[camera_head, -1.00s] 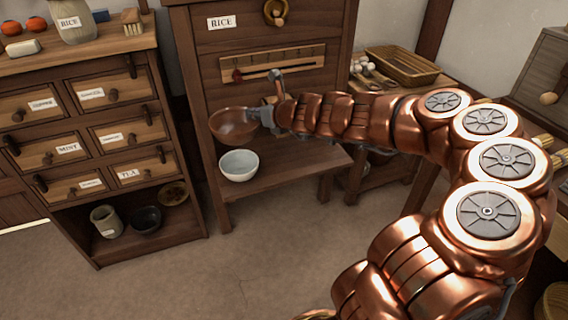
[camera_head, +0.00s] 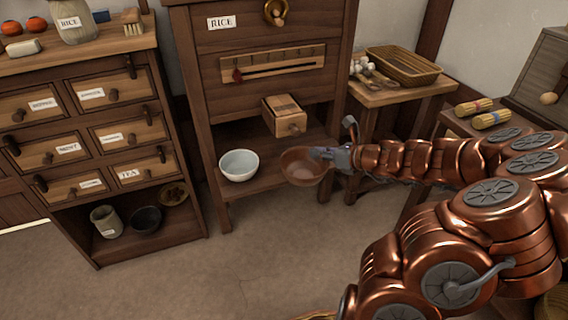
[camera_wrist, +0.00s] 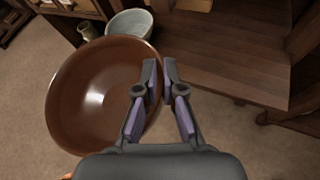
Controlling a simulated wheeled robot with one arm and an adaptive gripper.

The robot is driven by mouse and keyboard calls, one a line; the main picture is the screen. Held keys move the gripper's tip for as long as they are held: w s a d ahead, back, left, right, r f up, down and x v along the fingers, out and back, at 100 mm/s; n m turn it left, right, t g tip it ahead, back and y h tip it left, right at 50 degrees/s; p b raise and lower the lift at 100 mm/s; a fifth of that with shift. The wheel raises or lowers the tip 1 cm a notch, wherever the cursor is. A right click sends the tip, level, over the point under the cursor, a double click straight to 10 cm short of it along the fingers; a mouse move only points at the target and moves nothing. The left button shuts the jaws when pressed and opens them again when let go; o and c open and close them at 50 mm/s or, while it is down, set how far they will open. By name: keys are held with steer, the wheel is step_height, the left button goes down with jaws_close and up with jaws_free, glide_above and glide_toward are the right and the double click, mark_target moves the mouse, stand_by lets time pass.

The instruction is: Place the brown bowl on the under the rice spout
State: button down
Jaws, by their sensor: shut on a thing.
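The brown bowl (camera_head: 304,168) is held upright by its right rim in the head view, in front of the rice cabinet's low shelf (camera_head: 262,178). My gripper (camera_head: 326,153) is shut on that rim. In the wrist view the brown bowl (camera_wrist: 95,95) fills the left side and my gripper (camera_wrist: 160,82) pinches its edge. The rice spout (camera_head: 285,116) is a wooden box jutting from the cabinet front, above and slightly behind the bowl. A pale bowl (camera_head: 239,165) stands on the shelf to the left of the brown bowl.
A drawer cabinet (camera_head: 95,120) stands at the left, with a jar and dark bowl in its bottom opening. A side table (camera_head: 400,95) with a basket (camera_head: 403,66) is at the right. The shelf between the pale bowl and its right end looks clear.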

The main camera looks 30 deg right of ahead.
steer(key=s+d+f+n, duration=0.1)
steer(key=s+d+f, duration=0.8)
steer(key=d, duration=0.3)
steer(key=shift+s+y, duration=0.3)
steer(key=shift+y, duration=0.1)
steer(key=shift+d+r, duration=0.1)
